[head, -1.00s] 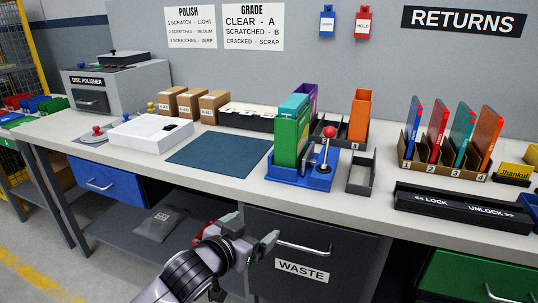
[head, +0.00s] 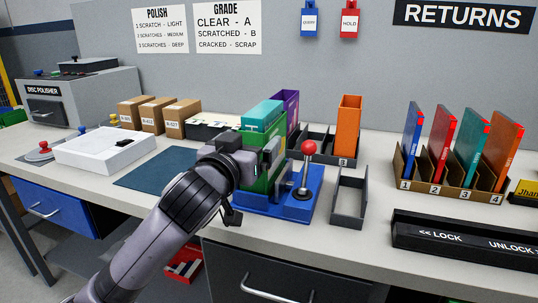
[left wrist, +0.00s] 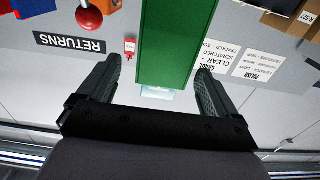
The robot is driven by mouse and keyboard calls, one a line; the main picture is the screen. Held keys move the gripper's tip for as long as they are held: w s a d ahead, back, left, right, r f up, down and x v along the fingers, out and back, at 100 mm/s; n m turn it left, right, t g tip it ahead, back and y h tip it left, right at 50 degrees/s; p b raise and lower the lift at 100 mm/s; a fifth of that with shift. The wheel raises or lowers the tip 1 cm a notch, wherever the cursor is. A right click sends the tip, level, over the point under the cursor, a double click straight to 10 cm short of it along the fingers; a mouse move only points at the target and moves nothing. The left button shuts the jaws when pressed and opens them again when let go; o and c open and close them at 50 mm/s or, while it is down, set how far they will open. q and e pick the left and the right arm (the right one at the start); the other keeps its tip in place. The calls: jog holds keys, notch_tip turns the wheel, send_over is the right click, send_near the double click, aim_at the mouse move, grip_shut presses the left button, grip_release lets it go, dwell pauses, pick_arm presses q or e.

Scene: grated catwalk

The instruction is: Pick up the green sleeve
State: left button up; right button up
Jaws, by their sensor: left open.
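The green sleeve (head: 256,142) stands upright in a blue stand (head: 296,206) with a red-knobbed lever, and a teal piece (head: 263,114) shows at its top. My left gripper (head: 257,158) is in front of the sleeve and hides much of its lower part. In the left wrist view the green sleeve (left wrist: 170,40) runs between the spread fingers of my left gripper (left wrist: 159,66). The gripper is open, with a gap visible on both sides of the sleeve. My right gripper is not in view.
The red-knobbed lever (head: 309,150) stands close to the right of the gripper. A purple sleeve (head: 291,104) is behind the green one. An orange sleeve (head: 348,125) and an empty dark tray (head: 349,198) are to the right. A blue mat (head: 155,168) lies bare at left.

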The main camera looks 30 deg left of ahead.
pick_arm(q)
jog(key=shift+r+x, duration=0.2)
jog(key=shift+x, duration=1.5)
jog(key=shift+r+x, duration=0.15)
jog(key=shift+x, duration=1.55)
jog(key=shift+a, duration=0.15)
jog(key=shift+c, duration=0.3)
jog(key=c, duration=1.4)
jog(key=shift+r, duration=0.15)
